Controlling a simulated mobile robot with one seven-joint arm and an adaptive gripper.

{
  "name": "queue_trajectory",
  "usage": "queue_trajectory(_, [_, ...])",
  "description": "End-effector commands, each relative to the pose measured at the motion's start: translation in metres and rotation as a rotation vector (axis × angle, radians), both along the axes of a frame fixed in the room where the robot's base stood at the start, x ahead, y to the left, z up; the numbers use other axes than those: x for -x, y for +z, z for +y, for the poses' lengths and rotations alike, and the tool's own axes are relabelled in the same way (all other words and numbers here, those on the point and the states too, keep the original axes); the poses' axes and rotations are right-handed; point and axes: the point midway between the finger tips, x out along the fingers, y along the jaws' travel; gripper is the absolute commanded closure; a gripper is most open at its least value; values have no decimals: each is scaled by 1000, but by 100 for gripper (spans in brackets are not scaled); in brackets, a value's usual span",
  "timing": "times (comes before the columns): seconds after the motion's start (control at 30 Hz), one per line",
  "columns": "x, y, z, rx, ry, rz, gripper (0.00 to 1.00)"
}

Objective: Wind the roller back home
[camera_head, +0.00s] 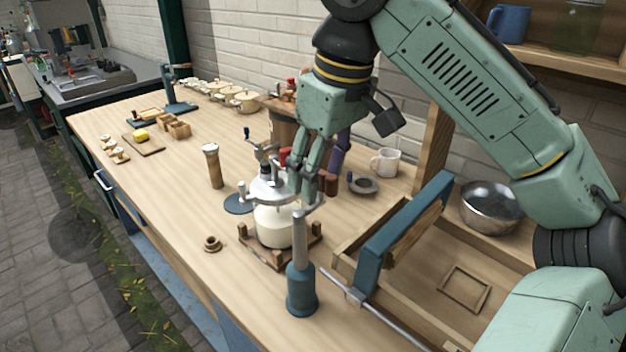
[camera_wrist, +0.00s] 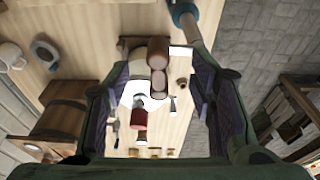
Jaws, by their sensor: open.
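A crank post (camera_head: 301,285) with a blue base and grey column stands at the table's front. Its arm carries a brown wooden handle (camera_head: 328,183). My gripper (camera_head: 308,188) is open, pointing down just beside and partly behind that handle. In the wrist view the brown handle (camera_wrist: 158,55) shows between the open fingers of my gripper (camera_wrist: 155,105), with gaps at both sides. A white churn jar (camera_head: 273,228) with a metal lid stands in a wooden cradle close by. A teal bar (camera_head: 405,232) lies over a wooden tray at right; I cannot tell whether it is the roller.
A metal rod (camera_head: 365,300) runs beside the tray. A metal bowl (camera_head: 491,206), a white mug (camera_head: 385,162) and a wooden grinder (camera_head: 213,165) stand around. A small brown ring (camera_head: 212,243) lies at the front left. The table's left middle is mostly clear.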

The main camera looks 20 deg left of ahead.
Motion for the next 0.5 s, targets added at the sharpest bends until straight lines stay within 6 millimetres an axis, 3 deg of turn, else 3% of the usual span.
queue_trajectory(0.03, [0,9,0,0,0,0,50])
queue_trajectory(0.5, [0,42,0,0,-2,-1,50])
